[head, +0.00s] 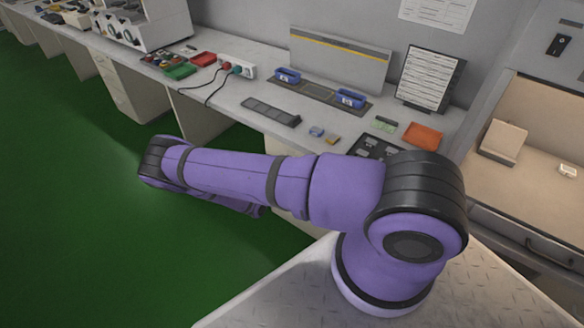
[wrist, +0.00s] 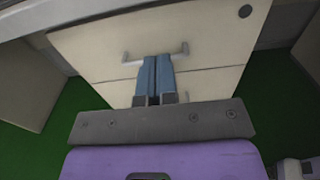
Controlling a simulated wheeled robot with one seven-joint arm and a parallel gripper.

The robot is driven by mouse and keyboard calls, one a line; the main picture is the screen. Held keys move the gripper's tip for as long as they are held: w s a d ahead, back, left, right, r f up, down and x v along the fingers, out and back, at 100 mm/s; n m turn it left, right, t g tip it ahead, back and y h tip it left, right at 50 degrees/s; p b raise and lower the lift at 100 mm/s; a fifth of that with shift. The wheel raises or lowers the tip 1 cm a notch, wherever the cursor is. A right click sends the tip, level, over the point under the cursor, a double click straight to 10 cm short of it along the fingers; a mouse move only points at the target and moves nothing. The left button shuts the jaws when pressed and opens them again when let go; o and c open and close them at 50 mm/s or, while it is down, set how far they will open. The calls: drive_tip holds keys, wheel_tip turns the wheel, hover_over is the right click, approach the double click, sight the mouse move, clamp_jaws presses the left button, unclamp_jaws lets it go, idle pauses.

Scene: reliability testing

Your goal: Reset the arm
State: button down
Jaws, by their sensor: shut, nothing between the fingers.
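My purple arm (head: 235,176) stretches leftward across the head view, over the green floor in front of the bench, and folds back under itself. The gripper is hidden behind the arm in the head view. In the wrist view my gripper (wrist: 154,100) shows two blue-grey fingers side by side, shut and empty. The fingers point at a cream drawer unit (wrist: 215,45) under the bench. Their tips appear over a drawer handle (wrist: 182,50); I cannot tell whether they touch it.
A lit cabinet (head: 540,160) stands at right. Green floor (head: 70,200) is open at left.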

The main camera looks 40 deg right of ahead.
drive_tip(key=s+a+r+m+g+y, duration=0.1)
drive_tip(key=a+r+m+g+y, duration=0.3)
drive_tip(key=r, duration=0.9)
drive_tip(key=s+a+r+m+g+y, duration=0.15)
drive_tip(key=r+m, duration=0.55)
drive_tip(key=r, duration=0.7)
drive_tip(key=s+a+r+m+g+y, duration=0.1)
drive_tip(key=r+m+g+y, duration=0.3)
drive_tip(key=r, duration=0.9)
drive_tip(key=s+a+r+m+t+y, duration=0.2)
drive_tip(key=s+r+m+t+y, duration=0.25)
drive_tip(key=s+r, duration=0.95)
drive_tip(key=s+a+r+m+t+y, duration=0.1)
drive_tip(key=s+r+t, duration=0.1)
drive_tip(key=s+r, duration=0.2)
drive_tip(key=s+a+r+m+t+y, duration=0.1)
drive_tip(key=s+a+r+t+y, duration=0.1)
drive_tip(key=s+r, duration=0.3)
drive_tip(key=shift+s+a+t, duration=0.25)
drive_tip(key=shift+s+t, duration=0.05)
drive_tip(key=shift+s, duration=1.25)
